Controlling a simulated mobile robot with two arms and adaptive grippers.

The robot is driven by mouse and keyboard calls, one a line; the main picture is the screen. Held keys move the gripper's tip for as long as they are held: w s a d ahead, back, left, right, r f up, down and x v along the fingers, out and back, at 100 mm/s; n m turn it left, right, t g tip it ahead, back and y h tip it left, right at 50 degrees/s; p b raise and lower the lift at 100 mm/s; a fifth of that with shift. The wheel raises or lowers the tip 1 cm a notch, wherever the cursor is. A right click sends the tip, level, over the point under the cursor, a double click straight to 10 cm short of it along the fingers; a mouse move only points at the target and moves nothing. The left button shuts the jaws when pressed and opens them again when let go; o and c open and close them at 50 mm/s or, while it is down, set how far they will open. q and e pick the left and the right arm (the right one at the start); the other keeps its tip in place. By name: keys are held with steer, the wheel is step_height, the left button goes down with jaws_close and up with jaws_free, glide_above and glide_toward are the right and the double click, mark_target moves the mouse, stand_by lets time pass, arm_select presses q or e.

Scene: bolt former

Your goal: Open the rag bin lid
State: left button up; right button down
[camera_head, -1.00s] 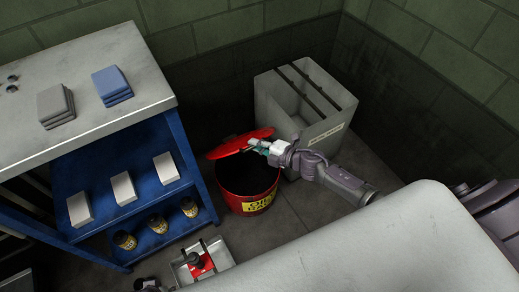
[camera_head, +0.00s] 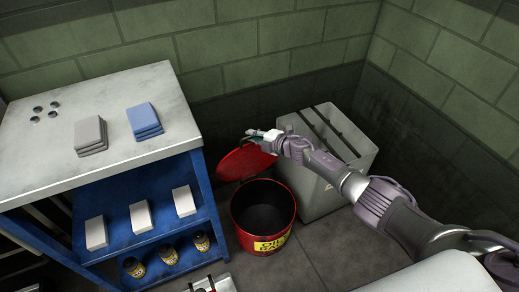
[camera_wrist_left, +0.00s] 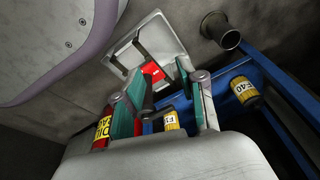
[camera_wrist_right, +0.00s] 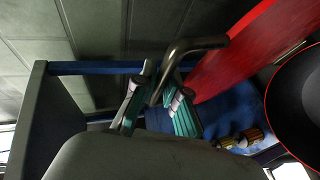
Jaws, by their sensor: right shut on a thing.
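The red rag bin (camera_head: 262,228) with a yellow label stands on the floor right of the blue bench, and its dark mouth is uncovered. Its red lid (camera_head: 246,162) is tilted up at the back of the rim; it also shows in the right wrist view (camera_wrist_right: 235,52). My right gripper (camera_head: 260,137) is at the lid's upper edge, shut on the grey lid handle (camera_wrist_right: 197,44), with its fingers around the bar in the right wrist view. My left gripper (camera_wrist_left: 163,72) is open, its green-padded fingers apart; the head view does not clearly show it.
A grey slotted box (camera_head: 325,190) stands right of the bin, beneath my right arm. The bench (camera_head: 60,175) holds grey cloths (camera_head: 90,136), blue cloths (camera_head: 145,120), white boxes and yellow cans. A tray (camera_wrist_left: 140,45) with a red item lies on the floor.

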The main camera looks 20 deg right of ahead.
arm_select(q)
steer(key=shift+w+r, duration=0.5)
steer(key=shift+r, duration=0.35)
arm_select(e)
steer(key=shift+w+a+r+g+h, duration=0.15)
steer(key=shift+w+r+g, duration=0.1)
steer(key=shift+w, duration=0.65)
steer(key=shift+w+a+r+g+h, duration=0.15)
steer(key=shift+w+g, duration=0.1)
steer(key=shift+w, duration=0.65)
arm_select(q)
steer(key=shift+r, duration=0.1)
arm_select(e)
steer(key=c, duration=1.2)
jaws_free()
steer(key=shift+f, duration=0.1)
arm_select(q)
steer(key=shift+d, duration=0.1)
arm_select(e)
steer(key=shift+d, duration=0.1)
steer(key=shift+s+d+r, duration=0.25)
steer(key=shift+d, duration=0.05)
steer(key=v, duration=1.1)
steer(key=shift+s+a, duration=0.1)
